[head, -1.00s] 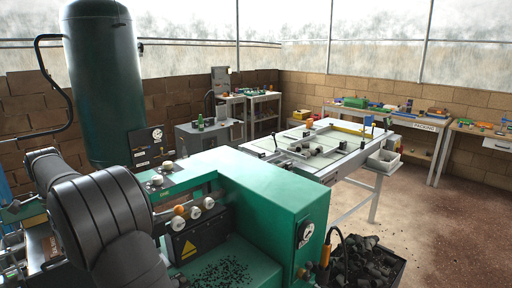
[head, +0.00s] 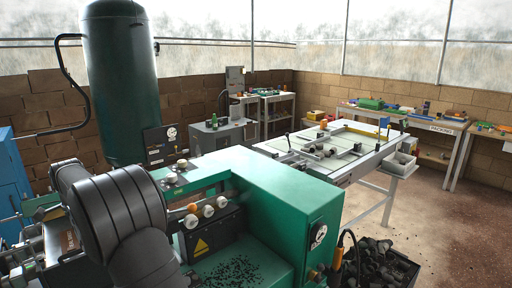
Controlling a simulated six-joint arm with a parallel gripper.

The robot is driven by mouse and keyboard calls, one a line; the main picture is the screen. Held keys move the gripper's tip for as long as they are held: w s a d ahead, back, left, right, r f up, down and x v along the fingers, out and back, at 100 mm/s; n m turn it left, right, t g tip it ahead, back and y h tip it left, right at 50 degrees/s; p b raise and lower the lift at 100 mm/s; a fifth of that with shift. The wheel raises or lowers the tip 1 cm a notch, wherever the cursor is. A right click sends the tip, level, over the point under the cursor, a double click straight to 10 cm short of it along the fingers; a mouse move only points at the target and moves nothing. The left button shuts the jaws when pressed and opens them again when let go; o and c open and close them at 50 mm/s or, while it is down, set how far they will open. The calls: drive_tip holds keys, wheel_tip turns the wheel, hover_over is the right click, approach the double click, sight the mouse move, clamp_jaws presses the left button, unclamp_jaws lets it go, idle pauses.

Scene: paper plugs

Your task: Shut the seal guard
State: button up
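A green machine (head: 290,195) fills the lower middle of the head view. In its open bay is a dark panel (head: 203,243) with a yellow warning triangle, below a row of white and orange round knobs (head: 208,211). This panel may be the seal guard, but I cannot tell for sure, nor whether it is open or shut. Dark scraps lie on the green surface (head: 265,262) in front of it. My dark grey arm links cover the lower left, beside the machine, and hide part of it. My gripper is out of view.
A black bin (head: 395,270) of dark pieces stands right of the machine. Behind it is a white-topped table (head: 355,168) with fixtures. A tall green tank (head: 117,85) stands at the back left. A packing bench (head: 437,126) lines the right wall. Brown floor is clear at right.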

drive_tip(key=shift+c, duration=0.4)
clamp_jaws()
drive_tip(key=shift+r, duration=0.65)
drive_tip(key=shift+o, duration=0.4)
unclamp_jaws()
